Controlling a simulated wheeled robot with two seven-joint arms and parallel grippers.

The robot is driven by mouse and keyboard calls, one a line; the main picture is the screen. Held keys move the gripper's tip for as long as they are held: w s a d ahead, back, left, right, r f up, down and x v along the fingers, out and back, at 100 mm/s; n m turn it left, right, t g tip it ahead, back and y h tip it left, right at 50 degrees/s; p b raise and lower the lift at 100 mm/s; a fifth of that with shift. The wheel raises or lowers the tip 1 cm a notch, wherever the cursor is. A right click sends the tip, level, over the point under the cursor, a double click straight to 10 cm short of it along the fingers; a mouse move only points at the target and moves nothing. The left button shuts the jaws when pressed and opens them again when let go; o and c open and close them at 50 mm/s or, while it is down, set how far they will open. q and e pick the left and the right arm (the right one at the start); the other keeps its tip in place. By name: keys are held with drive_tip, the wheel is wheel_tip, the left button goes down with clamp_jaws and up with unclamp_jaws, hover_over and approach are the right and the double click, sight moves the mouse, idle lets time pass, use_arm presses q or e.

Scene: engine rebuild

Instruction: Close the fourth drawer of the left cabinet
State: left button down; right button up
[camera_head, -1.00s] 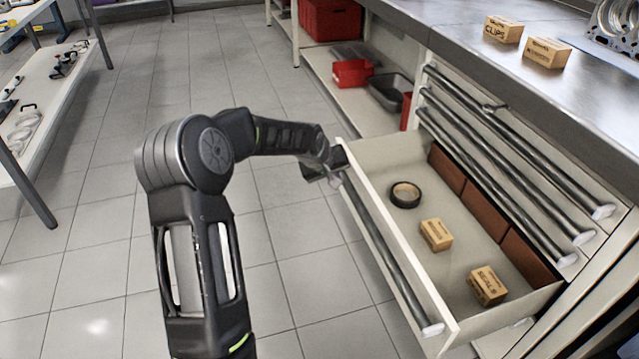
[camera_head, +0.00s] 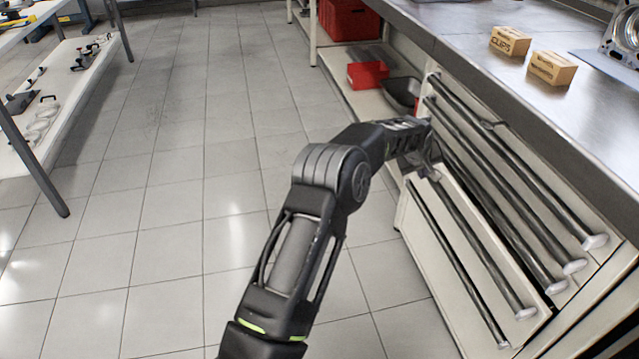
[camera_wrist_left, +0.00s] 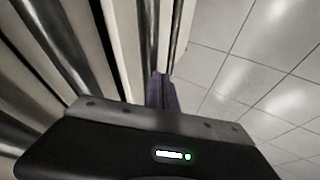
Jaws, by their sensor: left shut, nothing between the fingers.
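The left cabinet's fourth drawer (camera_head: 485,232) is pushed nearly flush; its front still seems to stand slightly proud of the drawers above. Its long dark bar handle (camera_head: 481,245) has a pale end cap. The drawer's inside is hidden. My left gripper (camera_head: 432,170) is shut and empty, at the far upper end of this drawer front, by the handle's far end. I cannot tell whether it touches. In the left wrist view its fingertips (camera_wrist_left: 161,90) point along the cabinet front, next to the bar handles. My right gripper is not in view.
More bar-handled drawers lie above and one below. Two small boxes, one marked CLIPS (camera_head: 510,41) and another (camera_head: 551,68), sit on the metal worktop (camera_head: 450,22). Red bins (camera_head: 367,75) stand on a low shelf behind. The tiled floor (camera_head: 170,220) left of the cabinet is clear.

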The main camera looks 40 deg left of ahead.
use_arm(q)
drive_tip(key=w+d, duration=0.2)
drive_tip(key=shift+w+r+p, duration=0.1)
drive_tip(key=shift+w+p, duration=0.25)
drive_tip(key=shift+p, duration=0.05)
drive_tip(key=shift+w+r, duration=0.1)
drive_tip(key=shift+w, duration=0.1)
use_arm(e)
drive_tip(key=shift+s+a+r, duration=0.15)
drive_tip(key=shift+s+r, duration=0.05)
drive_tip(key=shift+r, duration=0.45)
use_arm(q)
drive_tip(key=shift+w+d+r, duration=0.1)
drive_tip(key=shift+d, duration=0.05)
